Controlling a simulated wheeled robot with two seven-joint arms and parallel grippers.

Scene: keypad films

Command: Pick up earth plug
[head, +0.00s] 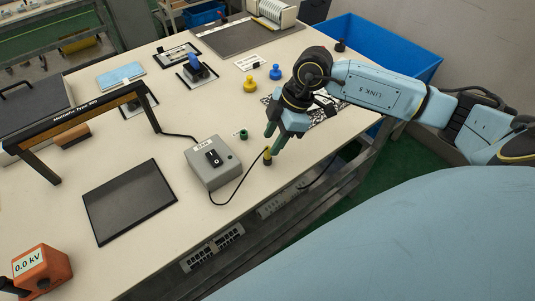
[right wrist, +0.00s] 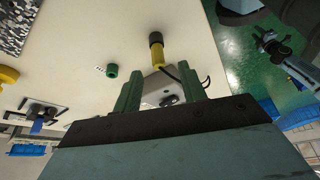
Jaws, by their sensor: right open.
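The earth plug (head: 267,157), yellow with a dark end and a black cable, stands near the table's front edge. In the right wrist view, the plug (right wrist: 158,53) shows between and just beyond the fingertips. My right gripper (head: 271,143) is open, its green fingers pointing down right at the plug; I cannot tell whether they touch it. Its two fingers also show in the right wrist view (right wrist: 159,72). A green ring-shaped socket (head: 243,134) sits on the table to the left of the plug. My left gripper is not in view.
A grey switch box (head: 213,162) stands left of the plug, the cable running from it. A black mat (head: 130,202), a black frame (head: 80,113) and an orange 0.0 kV meter (head: 42,269) lie further left. Yellow (head: 250,84) and blue (head: 275,72) knobs stand behind the gripper.

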